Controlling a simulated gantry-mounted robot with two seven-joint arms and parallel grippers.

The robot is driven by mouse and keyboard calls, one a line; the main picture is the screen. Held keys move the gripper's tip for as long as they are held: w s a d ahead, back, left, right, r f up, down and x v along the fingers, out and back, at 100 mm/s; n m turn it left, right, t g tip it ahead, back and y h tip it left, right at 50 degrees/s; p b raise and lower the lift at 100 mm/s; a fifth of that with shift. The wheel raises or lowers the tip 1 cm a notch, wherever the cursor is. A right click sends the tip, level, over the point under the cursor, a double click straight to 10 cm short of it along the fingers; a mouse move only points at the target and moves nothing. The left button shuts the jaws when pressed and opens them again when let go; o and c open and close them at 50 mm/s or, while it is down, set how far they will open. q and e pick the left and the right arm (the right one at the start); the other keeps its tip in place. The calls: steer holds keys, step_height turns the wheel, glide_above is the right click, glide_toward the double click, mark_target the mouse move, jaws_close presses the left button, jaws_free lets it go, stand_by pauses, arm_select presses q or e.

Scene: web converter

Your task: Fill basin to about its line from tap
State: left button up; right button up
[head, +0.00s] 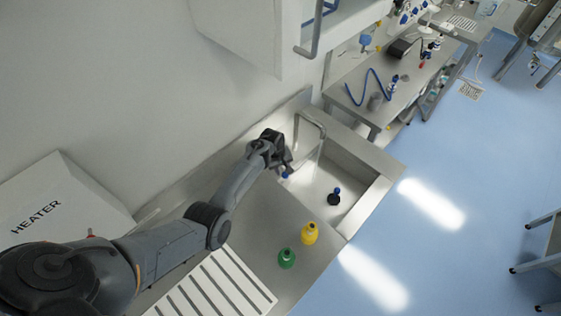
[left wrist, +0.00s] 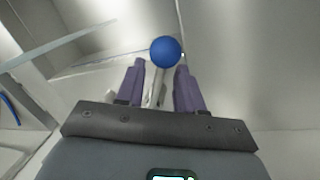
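The basin (head: 313,193) is a steel sink set in the counter. Its fill line and water level cannot be made out. The tap (head: 311,119) is a bent grey pipe arching over the basin's back. A blue knob (head: 285,174) is by my left gripper (head: 285,167) near the tap's base; it also shows as a round blue ball in the left wrist view (left wrist: 166,52). There my left gripper's purple fingers (left wrist: 160,72) are apart, with the ball at or just beyond their tips. Contact cannot be told. My right gripper is not in view.
A dark item with a blue top (head: 334,197) is in the basin. A yellow bottle (head: 309,233) and a green bottle (head: 287,258) stand on the counter at its near side. A slatted white rack (head: 222,285) and a heater box (head: 60,205) are at left. A wall cabinet (head: 245,35) hangs above.

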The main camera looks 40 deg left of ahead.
arm_select(q)
step_height(320, 180, up, 10)
steer(key=s, duration=0.1)
steer(key=shift+s+a+p, duration=0.3)
steer(key=shift+s+a, duration=0.1)
steer(key=shift+r, duration=0.1)
stand_by(0.7)
